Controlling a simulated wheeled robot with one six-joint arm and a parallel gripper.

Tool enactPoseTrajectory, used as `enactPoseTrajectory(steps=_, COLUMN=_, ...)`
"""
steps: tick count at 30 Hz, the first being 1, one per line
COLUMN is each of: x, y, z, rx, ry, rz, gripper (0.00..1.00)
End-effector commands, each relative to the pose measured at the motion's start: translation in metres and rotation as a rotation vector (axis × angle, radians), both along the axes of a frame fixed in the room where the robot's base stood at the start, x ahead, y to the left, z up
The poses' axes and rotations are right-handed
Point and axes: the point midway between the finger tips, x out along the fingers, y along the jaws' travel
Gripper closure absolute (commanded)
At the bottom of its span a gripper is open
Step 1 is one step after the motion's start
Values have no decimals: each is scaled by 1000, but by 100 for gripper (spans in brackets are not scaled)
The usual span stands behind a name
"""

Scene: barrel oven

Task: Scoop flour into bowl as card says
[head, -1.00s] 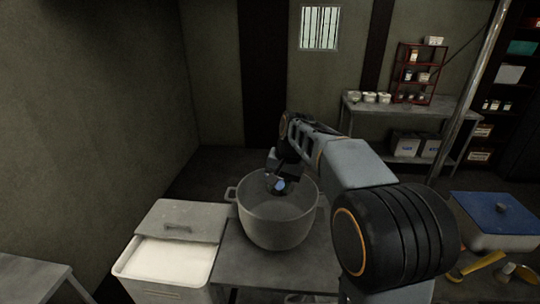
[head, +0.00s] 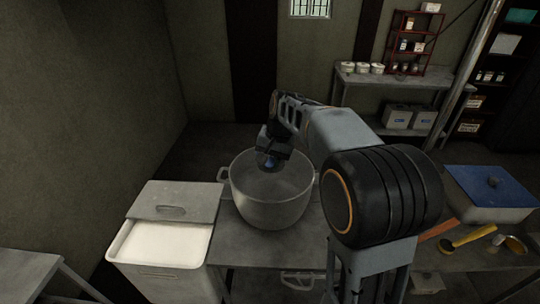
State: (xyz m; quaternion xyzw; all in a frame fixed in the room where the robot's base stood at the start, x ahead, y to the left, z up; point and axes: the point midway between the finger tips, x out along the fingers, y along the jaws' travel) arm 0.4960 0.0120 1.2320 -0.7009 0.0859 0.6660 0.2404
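A large grey two-handled bowl (head: 270,213) stands on a grey table in the head view. A pale bin (head: 157,276) stands left of it, with white flour (head: 162,239) showing in its open front part and a grey lid (head: 172,203) over the back. My gripper (head: 269,162) is over the far side of the bowl's mouth, pointing down. A small blue part shows at its tip; I cannot tell whether it is a held thing or part of the gripper. The fingers are too small and dark to read. I cannot make out a card.
On the right, a table bears a tub with a blue lid (head: 492,190), a yellow-handled tool (head: 470,237) and a small round item (head: 514,244). A shelf table (head: 400,84) with small pots and boxes stands at the back. A grey table (head: 35,278) is at lower left.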

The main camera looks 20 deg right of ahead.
Motion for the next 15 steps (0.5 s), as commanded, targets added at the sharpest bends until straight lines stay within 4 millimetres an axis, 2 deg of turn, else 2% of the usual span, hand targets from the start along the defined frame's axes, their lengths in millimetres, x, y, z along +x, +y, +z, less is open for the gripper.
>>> enactPoseTrajectory(steps=7, x=-2, y=-9, z=11, rx=188, ry=-69, rz=-4, gripper=98)
enactPoseTrajectory(steps=15, x=-6, y=-21, z=11, rx=495, ry=-165, rz=-9, gripper=98)
